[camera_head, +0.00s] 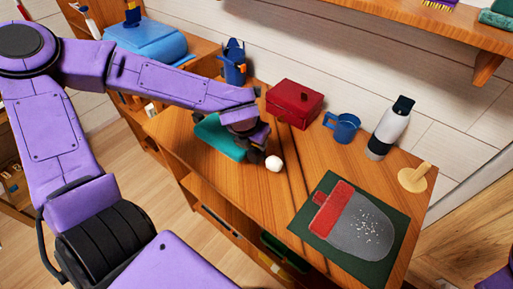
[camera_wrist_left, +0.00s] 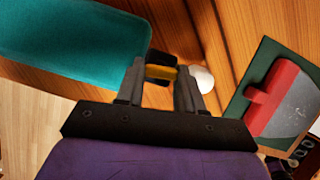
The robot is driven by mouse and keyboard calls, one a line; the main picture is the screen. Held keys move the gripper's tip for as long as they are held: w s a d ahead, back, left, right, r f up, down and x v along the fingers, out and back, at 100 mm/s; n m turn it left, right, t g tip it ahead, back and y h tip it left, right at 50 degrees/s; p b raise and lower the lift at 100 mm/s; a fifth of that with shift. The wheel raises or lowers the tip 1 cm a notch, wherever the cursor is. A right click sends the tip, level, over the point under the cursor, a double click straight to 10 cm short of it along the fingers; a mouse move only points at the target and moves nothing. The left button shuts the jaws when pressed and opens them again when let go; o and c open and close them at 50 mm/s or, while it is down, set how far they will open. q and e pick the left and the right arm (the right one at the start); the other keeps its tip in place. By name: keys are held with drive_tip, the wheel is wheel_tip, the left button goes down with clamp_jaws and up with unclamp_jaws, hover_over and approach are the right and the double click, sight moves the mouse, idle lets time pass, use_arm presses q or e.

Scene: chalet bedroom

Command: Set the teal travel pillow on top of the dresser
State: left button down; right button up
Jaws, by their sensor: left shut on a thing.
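The teal travel pillow (camera_head: 218,138) is at the left front part of the wooden dresser top (camera_head: 300,160), partly hidden under my left arm. I cannot tell whether it rests on the wood or is held just above it. In the left wrist view the pillow (camera_wrist_left: 75,42) spreads out left of the fingers, and a black and yellow piece (camera_wrist_left: 161,71) shows between the fingers (camera_wrist_left: 163,85). My right gripper is out of view.
A white ball (camera_head: 273,163) lies close to my left gripper. A red box (camera_head: 294,103), blue mug (camera_head: 342,127), white bottle (camera_head: 390,127) and wooden stand (camera_head: 417,178) line the back. A dustpan (camera_head: 355,222) lies on a green mat (camera_head: 384,267) at the right. A blue holder (camera_head: 233,65) stands behind.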

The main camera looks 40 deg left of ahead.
use_arm(q)
drive_tip(key=shift+s+x, duration=0.2)
drive_tip(key=shift+x, duration=0.65)
drive_tip(key=shift+s+x, duration=0.2)
drive_tip(key=shift+x, duration=0.65)
drive_tip(key=shift+f, duration=0.2)
drive_tip(key=shift+s+f+b, duration=0.1)
drive_tip(key=shift+f+b, duration=0.05)
drive_tip(key=shift+b, duration=0.25)
drive_tip(key=c, duration=0.7)
unclamp_jaws()
drive_tip(key=shift+r+p, duration=0.3)
drive_tip(key=shift+r, duration=0.05)
drive_tip(key=v, duration=0.6)
drive_tip(key=p, duration=0.5)
approach(255, 146)
drive_tip(key=shift+s+d+r, duration=0.15)
drive_tip(key=shift+s+r, duration=0.3)
drive_tip(key=shift+r, duration=0.1)
